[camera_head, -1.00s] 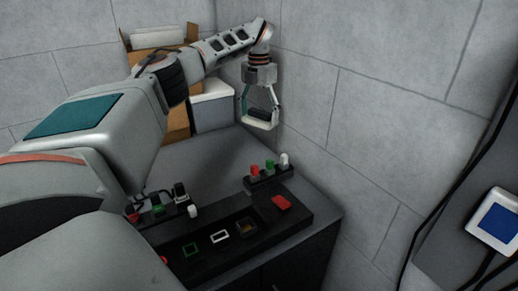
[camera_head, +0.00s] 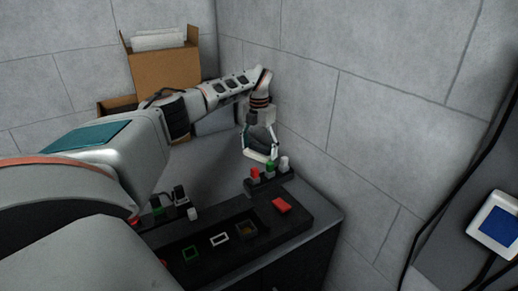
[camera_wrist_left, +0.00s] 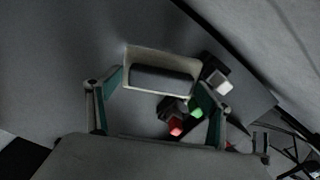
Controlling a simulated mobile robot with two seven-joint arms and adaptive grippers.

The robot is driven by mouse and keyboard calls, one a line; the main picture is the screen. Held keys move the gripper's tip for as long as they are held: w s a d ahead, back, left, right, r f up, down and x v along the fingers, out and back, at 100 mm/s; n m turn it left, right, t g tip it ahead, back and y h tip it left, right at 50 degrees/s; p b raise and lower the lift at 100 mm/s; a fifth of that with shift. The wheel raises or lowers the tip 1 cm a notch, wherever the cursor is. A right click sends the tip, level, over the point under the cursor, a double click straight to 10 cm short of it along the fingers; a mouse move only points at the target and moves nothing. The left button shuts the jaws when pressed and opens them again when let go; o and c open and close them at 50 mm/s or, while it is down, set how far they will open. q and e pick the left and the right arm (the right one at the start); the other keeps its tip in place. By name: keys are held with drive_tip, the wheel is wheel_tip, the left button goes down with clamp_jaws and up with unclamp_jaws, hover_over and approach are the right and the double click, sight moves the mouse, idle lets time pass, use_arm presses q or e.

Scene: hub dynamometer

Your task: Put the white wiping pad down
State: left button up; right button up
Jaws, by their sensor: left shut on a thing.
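My left gripper (camera_head: 261,146) is shut on the white wiping pad (camera_head: 259,155) and holds it above the back right part of the grey bench (camera_head: 205,165). In the left wrist view the pad (camera_wrist_left: 160,60) spans between the two fingertips of the gripper (camera_wrist_left: 160,88), showing a pale edge and a dark grey face. The pad looks close behind a small black rack (camera_head: 265,178); I cannot tell whether it touches anything. My right gripper is not in view.
The rack carries red, green and white pieces. A black tray (camera_head: 225,258) with several slots and a red block (camera_head: 281,206) lies in front. Another rack with small pieces (camera_head: 180,196) is at left. A cardboard box (camera_head: 165,72) stands at the back. The wall is close on the right.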

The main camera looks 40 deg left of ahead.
sight(259, 147)
use_arm(q)
drive_tip(key=shift+f, duration=0.5)
drive_tip(key=o, duration=1)
wheel_tip(259, 147, up, 13)
drive_tip(key=shift+r, duration=0.1)
idle(0.5)
